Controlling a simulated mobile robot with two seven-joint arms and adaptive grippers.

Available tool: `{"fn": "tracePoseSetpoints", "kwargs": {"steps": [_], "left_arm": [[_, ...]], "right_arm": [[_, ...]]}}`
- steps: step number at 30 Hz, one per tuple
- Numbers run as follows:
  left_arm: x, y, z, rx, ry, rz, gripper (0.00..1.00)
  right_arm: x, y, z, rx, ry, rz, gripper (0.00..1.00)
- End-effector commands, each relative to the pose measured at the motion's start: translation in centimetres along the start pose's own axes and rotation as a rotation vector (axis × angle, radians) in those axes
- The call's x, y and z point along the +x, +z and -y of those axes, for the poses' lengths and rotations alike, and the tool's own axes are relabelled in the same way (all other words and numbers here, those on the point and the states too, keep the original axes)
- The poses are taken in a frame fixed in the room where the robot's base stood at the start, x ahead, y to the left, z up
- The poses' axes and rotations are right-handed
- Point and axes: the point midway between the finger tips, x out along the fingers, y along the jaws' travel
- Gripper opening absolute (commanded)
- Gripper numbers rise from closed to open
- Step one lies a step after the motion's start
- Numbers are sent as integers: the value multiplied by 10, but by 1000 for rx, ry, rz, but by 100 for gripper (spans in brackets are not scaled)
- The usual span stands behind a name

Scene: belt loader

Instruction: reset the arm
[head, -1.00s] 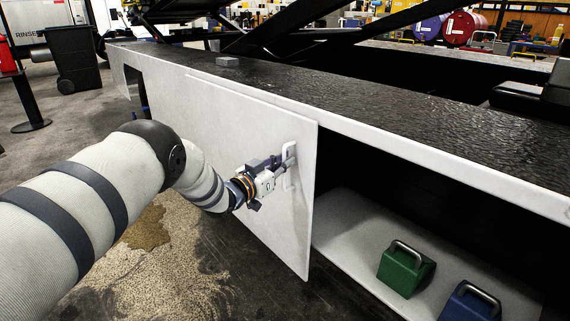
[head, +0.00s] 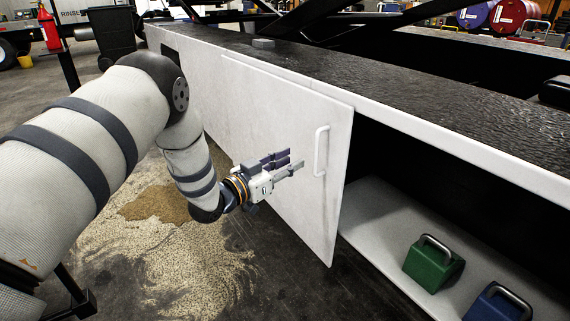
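My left gripper (head: 292,164) is in front of the white sliding door panel (head: 285,130), to the left of the door's white upright handle (head: 321,150). It is apart from the handle, with a gap between. Its fingers look spread and nothing is between them. The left arm comes in from the left edge, bent at the elbow. The door stands slid to the left, and the compartment to its right is uncovered. My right gripper is not in view.
In the open compartment, a green block with a metal handle (head: 434,264) and a blue one (head: 498,303) rest on a pale shelf (head: 385,235). The long loader body (head: 420,85) runs across the view. A dark bin (head: 112,35) stands at the back left. Spilled granules (head: 165,205) lie on the floor.

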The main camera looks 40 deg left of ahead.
Motion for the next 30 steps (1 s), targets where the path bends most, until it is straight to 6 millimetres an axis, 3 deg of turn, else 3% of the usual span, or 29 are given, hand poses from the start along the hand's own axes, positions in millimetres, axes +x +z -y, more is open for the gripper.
{"fn": "tracePoseSetpoints", "kwargs": {"steps": [5,16,19,20,23,24,26,27,29,30], "left_arm": [[-15,0,0,0,0,0,30],[-15,0,0,0,0,0,30],[-19,14,-5,-10,-3,38,30],[-22,26,-9,-19,-7,70,30],[-52,95,-33,-66,-33,264,30],[-72,129,-46,-88,-46,366,30],[-107,174,-66,-117,-65,520,30],[-134,202,-79,-134,-76,622,30],[-178,238,-100,-155,-89,775,30],[-210,258,-114,-169,-97,879,30]], "right_arm": [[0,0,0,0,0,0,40],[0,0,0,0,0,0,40],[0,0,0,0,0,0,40],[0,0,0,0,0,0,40],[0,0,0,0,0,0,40],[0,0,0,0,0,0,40],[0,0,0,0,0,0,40],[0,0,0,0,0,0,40],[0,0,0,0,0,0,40],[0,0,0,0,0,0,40]]}}
